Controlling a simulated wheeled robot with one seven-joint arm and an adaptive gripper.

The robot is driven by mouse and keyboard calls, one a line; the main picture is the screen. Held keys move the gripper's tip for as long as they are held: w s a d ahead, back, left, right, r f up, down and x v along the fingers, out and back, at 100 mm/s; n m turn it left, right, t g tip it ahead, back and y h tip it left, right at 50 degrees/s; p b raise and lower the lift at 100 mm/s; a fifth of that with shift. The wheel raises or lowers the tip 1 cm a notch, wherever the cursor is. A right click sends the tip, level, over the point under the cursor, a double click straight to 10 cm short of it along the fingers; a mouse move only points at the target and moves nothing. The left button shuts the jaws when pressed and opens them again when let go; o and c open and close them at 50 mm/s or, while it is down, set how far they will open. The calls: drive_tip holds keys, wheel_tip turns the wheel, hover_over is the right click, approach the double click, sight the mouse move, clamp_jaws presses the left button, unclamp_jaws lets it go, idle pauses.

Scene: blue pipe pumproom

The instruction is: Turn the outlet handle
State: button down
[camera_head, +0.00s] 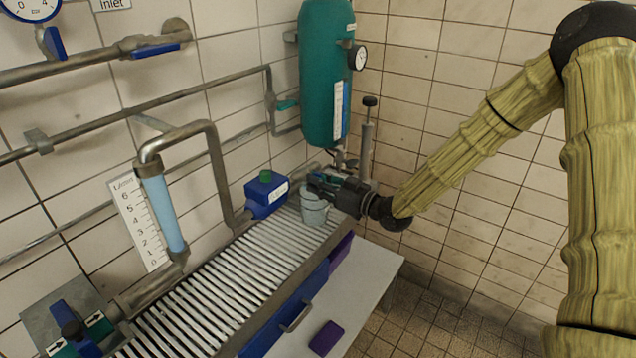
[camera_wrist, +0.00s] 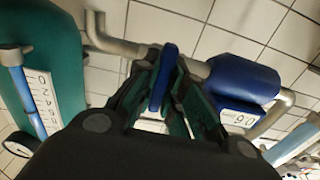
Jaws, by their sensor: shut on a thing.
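A flat blue handle (camera_wrist: 163,76) stands between my gripper's two fingers in the wrist view, and I take it to be the outlet handle. It is in front of a grey pipe. My gripper (camera_head: 318,183) is shut on this handle, just right of the blue meter box (camera_head: 267,195) and below the green tank (camera_head: 327,75). My gripper also shows in the wrist view (camera_wrist: 166,88), with the blue meter box (camera_wrist: 242,84) on its right. In the head view my gripper hides the handle.
A grey bucket (camera_head: 314,211) stands on the slatted grate (camera_head: 215,295) just below my gripper. A hand pump (camera_head: 367,140) stands close behind it. A white bench (camera_head: 365,285) with a purple block (camera_head: 326,338) lies in front. Tiled walls close the corner.

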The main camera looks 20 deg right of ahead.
drive_tip(key=shift+w, duration=0.1)
idle(0.3)
drive_tip(key=c, duration=1.5)
unclamp_jaws()
drive_tip(key=shift+d, duration=0.1)
drive_tip(key=v, duration=1.2)
